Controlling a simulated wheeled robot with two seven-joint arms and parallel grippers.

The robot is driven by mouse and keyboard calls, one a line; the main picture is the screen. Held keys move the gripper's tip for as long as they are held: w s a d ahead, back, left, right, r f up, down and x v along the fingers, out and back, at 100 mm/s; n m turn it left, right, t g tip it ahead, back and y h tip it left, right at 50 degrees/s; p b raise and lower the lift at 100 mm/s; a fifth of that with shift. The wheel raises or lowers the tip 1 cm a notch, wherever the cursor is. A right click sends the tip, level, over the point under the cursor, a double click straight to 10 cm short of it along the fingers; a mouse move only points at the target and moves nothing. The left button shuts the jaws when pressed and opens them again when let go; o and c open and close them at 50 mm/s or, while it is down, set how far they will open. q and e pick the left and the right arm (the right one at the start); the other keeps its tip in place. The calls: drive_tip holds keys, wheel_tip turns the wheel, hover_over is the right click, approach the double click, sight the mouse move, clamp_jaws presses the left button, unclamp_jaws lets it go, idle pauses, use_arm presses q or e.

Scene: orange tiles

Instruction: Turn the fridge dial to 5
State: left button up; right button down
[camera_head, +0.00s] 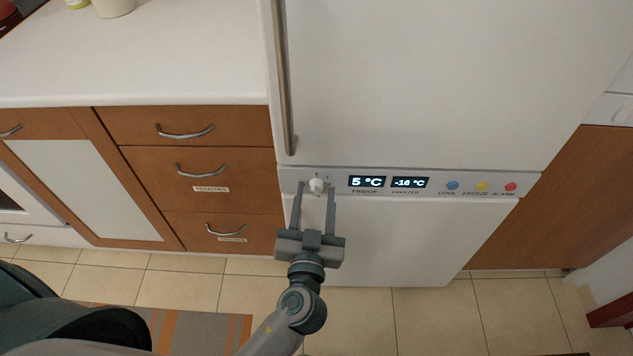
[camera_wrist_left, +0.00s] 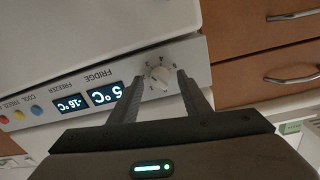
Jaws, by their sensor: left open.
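The fridge dial (camera_head: 317,186) is a small white knob at the left end of the fridge's control panel (camera_head: 430,184). It also shows in the left wrist view (camera_wrist_left: 158,77), with small marks around it. The fridge display (camera_head: 367,182) reads 5 °C and the freezer display (camera_head: 410,183) reads -16 °C. My left gripper (camera_head: 317,190) is open, with one finger on each side of the dial. Both views show gaps between the fingers and the knob; whether either finger touches it I cannot tell. My right gripper is not in view.
A long vertical handle (camera_head: 285,80) is on the fridge door above the dial. Blue, yellow and red buttons (camera_head: 481,187) sit at the panel's right. Wooden drawers (camera_head: 190,170) with metal handles stand to the left under a white counter (camera_head: 150,55).

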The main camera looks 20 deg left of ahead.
use_arm(q)
drive_tip(key=shift+w, duration=0.2)
drive_tip(key=c, duration=1)
drive_tip(key=shift+c, duration=0.2)
